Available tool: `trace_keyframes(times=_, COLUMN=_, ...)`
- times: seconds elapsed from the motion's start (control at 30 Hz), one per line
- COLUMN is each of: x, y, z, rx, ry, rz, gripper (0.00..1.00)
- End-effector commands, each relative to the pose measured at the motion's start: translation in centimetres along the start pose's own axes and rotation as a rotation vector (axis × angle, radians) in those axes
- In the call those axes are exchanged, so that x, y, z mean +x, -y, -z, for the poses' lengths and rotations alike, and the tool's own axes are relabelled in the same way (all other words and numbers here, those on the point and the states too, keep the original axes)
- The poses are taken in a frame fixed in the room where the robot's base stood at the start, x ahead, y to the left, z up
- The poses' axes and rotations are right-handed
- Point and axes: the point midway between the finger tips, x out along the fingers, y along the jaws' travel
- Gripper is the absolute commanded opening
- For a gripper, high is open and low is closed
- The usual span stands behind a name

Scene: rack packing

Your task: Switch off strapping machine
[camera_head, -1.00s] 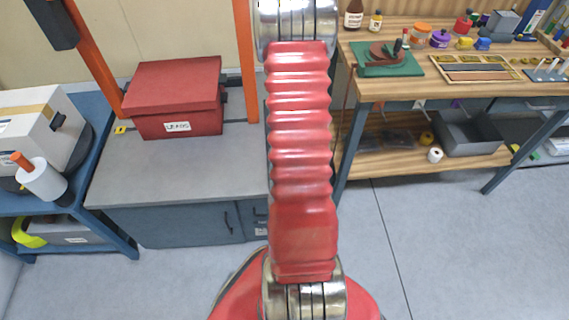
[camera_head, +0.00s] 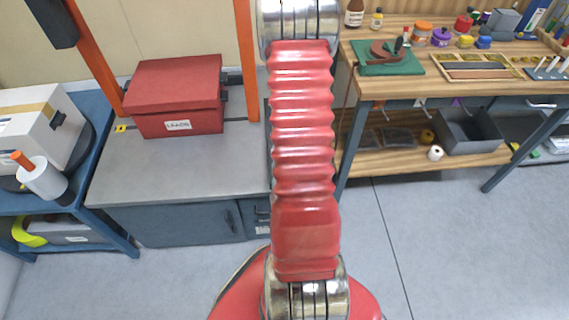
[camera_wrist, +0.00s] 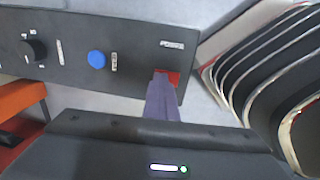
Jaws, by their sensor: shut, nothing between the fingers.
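The strapping machine's orange arch (camera_head: 92,55) stands over a grey top (camera_head: 165,165) at the left in the head view. In the wrist view a dark control panel (camera_wrist: 130,45) carries a black knob (camera_wrist: 36,48), a blue button (camera_wrist: 97,59) and a red switch (camera_wrist: 173,76). My gripper (camera_wrist: 162,88) is shut and empty, with its tips at the red switch, covering part of it. I cannot tell whether they touch it or which way the switch is set. The head view does not show my gripper.
A red lidded box (camera_head: 178,95) labelled "LEADS" sits on the grey top under the arch. A blue cart (camera_head: 75,200) stands at far left and a wooden workbench (camera_head: 440,85) with many items at right. Grey floor (camera_head: 400,250) is free in front.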

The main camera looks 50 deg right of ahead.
Motion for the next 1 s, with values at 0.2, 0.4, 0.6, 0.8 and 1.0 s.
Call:
trace_keyframes(times=0.2, x=0.1, y=1.5, z=-0.1, rx=-0.001, ry=0.0, rz=0.018, gripper=0.0)
trace_keyframes(times=0.4, x=-0.1, y=1.7, z=0.1, rx=-0.002, ry=0.0, rz=0.015, gripper=0.0)
trace_keyframes(times=0.6, x=-0.1, y=1.5, z=0.1, rx=-0.003, ry=-0.001, rz=0.012, gripper=0.0)
trace_keyframes(times=0.8, x=-0.6, y=1.5, z=0.2, rx=-0.003, ry=-0.001, rz=0.01, gripper=0.0)
trace_keyframes(times=1.0, x=-2.3, y=1.4, z=0.3, rx=-0.006, ry=-0.001, rz=0.009, gripper=0.0)
